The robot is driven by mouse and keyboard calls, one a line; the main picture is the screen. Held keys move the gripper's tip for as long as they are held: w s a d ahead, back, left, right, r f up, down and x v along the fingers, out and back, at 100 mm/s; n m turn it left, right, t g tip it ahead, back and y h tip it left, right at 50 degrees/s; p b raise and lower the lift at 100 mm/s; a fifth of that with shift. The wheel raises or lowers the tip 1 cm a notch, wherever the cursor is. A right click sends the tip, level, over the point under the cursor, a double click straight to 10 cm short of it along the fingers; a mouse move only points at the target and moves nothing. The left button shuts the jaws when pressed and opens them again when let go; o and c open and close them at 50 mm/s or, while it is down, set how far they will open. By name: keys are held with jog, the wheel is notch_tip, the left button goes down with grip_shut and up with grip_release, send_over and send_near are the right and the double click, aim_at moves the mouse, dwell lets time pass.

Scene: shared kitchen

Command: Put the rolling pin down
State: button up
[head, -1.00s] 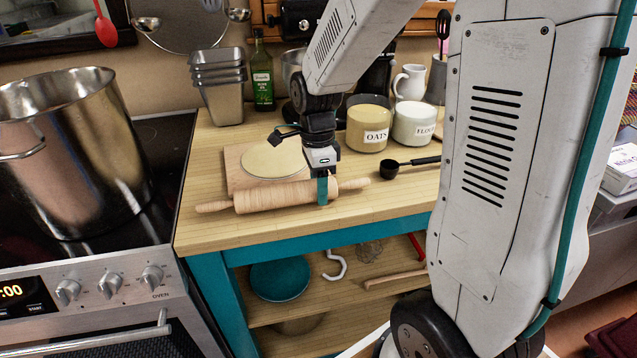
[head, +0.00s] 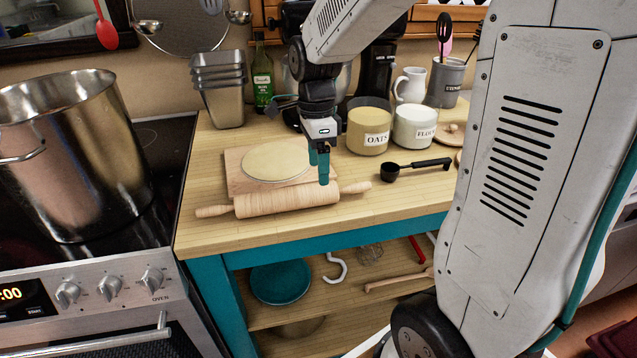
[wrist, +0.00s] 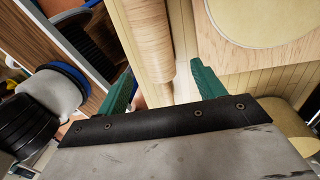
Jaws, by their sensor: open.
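The wooden rolling pin (head: 285,199) lies on the wooden counter top (head: 225,233), in front of a board (head: 236,171) with a round sheet of dough (head: 275,161). My gripper (head: 319,172) is open and empty, just above and behind the right part of the pin. In the wrist view the pin (wrist: 149,45) shows beyond the spread green fingers (wrist: 160,85), with a gap between them and the pin hard to judge. The pin's far end is cut off in that view.
A black measuring scoop (head: 392,172) lies right of the pin. The oats jar (head: 368,138) and flour jar (head: 414,135) stand behind it. A large steel pot (head: 75,160) is on the stove at left. The counter's front strip is clear.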

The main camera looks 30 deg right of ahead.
notch_tip(320, 180, up, 6)
jog(key=s+a+r+n+t, duration=0.15)
jog(key=s+r+n, duration=0.25)
jog(key=s+n, duration=0.5)
jog(key=s+a+f+n+t, duration=0.1)
jog(key=s+a+f+n, duration=0.1)
jog(key=s+n, duration=0.9)
jog(key=shift+s+a+n+h, duration=0.3)
jog(key=shift+s+a+n, duration=0.1)
jog(key=shift+n, duration=0.4)
jog(key=shift+d+f+t, duration=0.1)
jog(key=shift+d+t, duration=0.05)
jog(key=shift+t, duration=0.1)
